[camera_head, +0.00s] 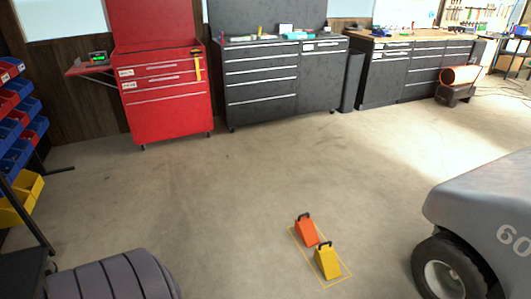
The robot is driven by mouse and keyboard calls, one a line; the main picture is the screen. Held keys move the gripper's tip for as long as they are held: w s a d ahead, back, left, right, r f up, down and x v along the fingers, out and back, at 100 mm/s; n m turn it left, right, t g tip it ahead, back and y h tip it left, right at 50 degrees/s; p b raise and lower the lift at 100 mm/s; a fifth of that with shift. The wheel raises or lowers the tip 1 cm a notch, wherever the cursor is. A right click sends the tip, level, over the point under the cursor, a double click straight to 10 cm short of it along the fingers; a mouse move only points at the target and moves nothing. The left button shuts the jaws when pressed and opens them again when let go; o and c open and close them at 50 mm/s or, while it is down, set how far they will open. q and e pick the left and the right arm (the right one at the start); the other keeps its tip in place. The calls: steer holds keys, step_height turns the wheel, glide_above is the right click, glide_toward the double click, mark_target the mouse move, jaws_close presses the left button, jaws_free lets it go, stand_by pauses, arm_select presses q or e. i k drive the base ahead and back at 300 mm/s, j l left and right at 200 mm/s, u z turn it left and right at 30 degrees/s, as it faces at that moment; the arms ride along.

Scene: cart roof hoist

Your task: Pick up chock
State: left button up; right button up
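Two wheel chocks with dark handles on top stand on the concrete floor in the lower middle of the head view. The orange chock (307,233) is the farther one. The yellow chock (327,264) is nearer and slightly to the right. Both stand within a thin yellow outlined rectangle (343,276) on the floor. Neither of my grippers shows in the view, and nothing is touching the chocks.
A grey cart (485,215) marked 60 stands at the right. A dark ribbed seat-like shape (115,278) is at the lower left. A red tool cabinet (163,95) and dark cabinets (262,85) line the back. Blue, red and yellow bins (18,150) are at the left. The middle floor is clear.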

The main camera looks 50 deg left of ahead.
mark_target(304, 226)
steer(key=u, duration=1.2)
steer(key=i+j+z, duration=0.1)
steer(key=i, duration=0.45)
